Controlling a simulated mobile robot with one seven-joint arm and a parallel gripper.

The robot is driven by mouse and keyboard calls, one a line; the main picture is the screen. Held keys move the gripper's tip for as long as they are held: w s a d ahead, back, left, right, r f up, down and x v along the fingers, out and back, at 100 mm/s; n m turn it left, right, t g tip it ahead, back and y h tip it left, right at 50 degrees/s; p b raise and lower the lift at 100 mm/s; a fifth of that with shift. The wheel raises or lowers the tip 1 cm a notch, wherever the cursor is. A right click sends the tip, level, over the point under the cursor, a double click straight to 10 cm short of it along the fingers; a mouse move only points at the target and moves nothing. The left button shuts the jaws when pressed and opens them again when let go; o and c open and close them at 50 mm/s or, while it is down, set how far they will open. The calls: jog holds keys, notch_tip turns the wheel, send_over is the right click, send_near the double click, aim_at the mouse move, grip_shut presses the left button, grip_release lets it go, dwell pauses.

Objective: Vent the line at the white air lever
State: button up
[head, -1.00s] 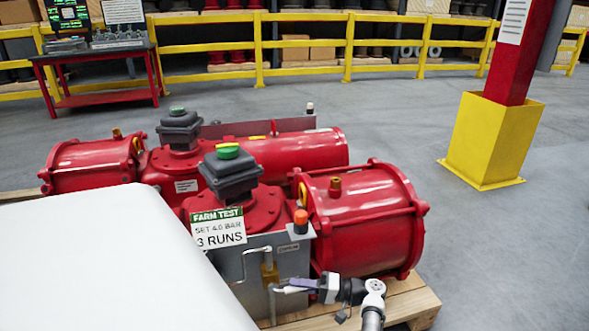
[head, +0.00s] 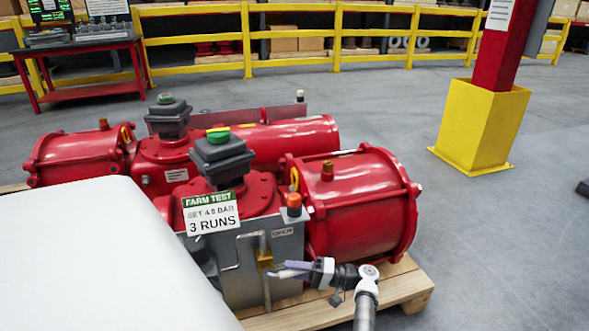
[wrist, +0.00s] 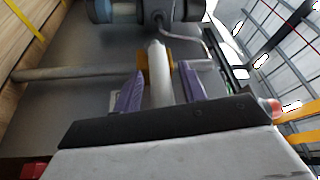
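The white air lever (wrist: 159,82) sticks out from a brass valve block on the grey panel. In the wrist view it lies between the two purple fingertips of my gripper (wrist: 160,88). A narrow gap shows on each side of the lever, so the fingers look open around it and not pressed on it. In the head view my gripper (head: 292,269) is at the brass valve block (head: 264,260), low on the front of the grey control panel (head: 238,285); the lever is hard to make out there.
Red actuator cylinders (head: 362,208) sit behind and right of the panel on a wooden pallet (head: 400,290). A sign (head: 211,213) and an orange-topped button (head: 294,204) are above the valve. A white surface (head: 90,260) fills the lower left. Open floor lies right, around a yellow post base (head: 482,125).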

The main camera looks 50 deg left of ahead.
jog(key=shift+w+d, duration=0.1)
jog(key=b+v, duration=0.2)
jog(key=v, duration=1.1)
jog(key=shift+d, duration=0.25)
jog(key=shift+w, duration=0.15)
